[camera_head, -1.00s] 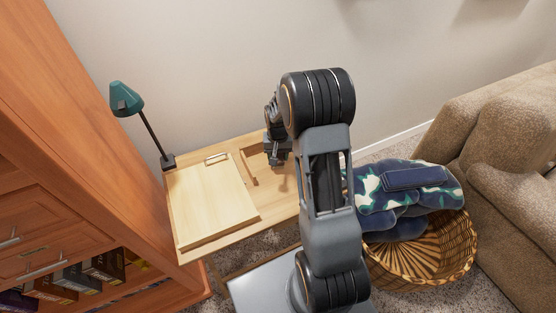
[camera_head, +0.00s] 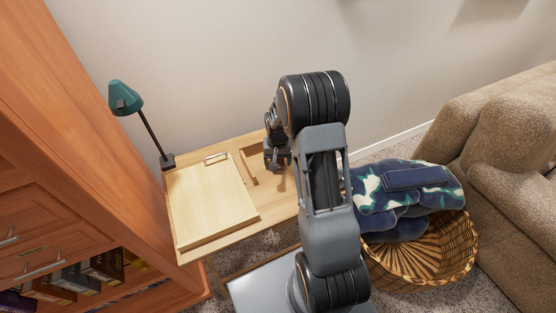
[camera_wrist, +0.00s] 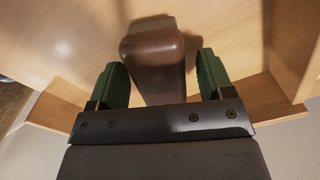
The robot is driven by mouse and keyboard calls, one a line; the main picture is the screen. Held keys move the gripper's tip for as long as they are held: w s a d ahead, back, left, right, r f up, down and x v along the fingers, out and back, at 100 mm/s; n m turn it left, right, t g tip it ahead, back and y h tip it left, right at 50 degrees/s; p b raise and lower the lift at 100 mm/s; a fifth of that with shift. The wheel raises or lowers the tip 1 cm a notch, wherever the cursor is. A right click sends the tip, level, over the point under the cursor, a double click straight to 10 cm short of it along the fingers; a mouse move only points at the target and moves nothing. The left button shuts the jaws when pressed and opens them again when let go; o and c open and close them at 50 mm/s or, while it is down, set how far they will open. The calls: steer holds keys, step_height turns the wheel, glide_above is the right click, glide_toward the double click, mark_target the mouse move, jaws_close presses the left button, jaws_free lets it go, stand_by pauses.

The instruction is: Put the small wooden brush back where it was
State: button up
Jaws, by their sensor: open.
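The small wooden brush (camera_wrist: 155,62) shows in the wrist view, dark brown with a paler end at the top of the picture. It lies between the two green finger pads of my gripper (camera_wrist: 161,80). The pads stand apart, with a gap visible on each side of the brush. In the head view my gripper (camera_head: 277,163) is over the right part of the light wooden desk (camera_head: 285,187). I cannot make out the brush in the head view; my gripper and arm may hide it.
A raised wooden board (camera_head: 212,200) covers the desk's left part, with a teal lamp (camera_head: 125,98) behind. A tall wooden cabinet (camera_head: 80,120) stands left. A wicker basket (camera_head: 425,262) with blankets (camera_head: 405,190) and a brown sofa (camera_head: 510,125) are right.

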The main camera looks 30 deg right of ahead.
step_height(320, 180, up, 12)
steer(key=p, duration=0.2)
steer(key=s+a+r+n+t, duration=0.1)
steer(key=s+a+r, duration=0.3)
steer(key=s, duration=0.5)
steer(key=s+a+r+n+t, duration=0.2)
steer(key=s+a+r+n, duration=0.1)
steer(key=s, duration=0.6)
steer(key=a+r, duration=0.1)
steer(key=a, duration=0.1)
steer(key=shift+s+a+r, duration=0.25)
steer(key=shift+a+r, duration=0.1)
step_height(320, 180, up, 12)
steer(key=p, duration=1.1)
steer(key=shift+s+a+r+n+t, duration=0.2)
steer(key=shift+r+n+t, duration=0.1)
steer(key=shift+n, duration=0.1)
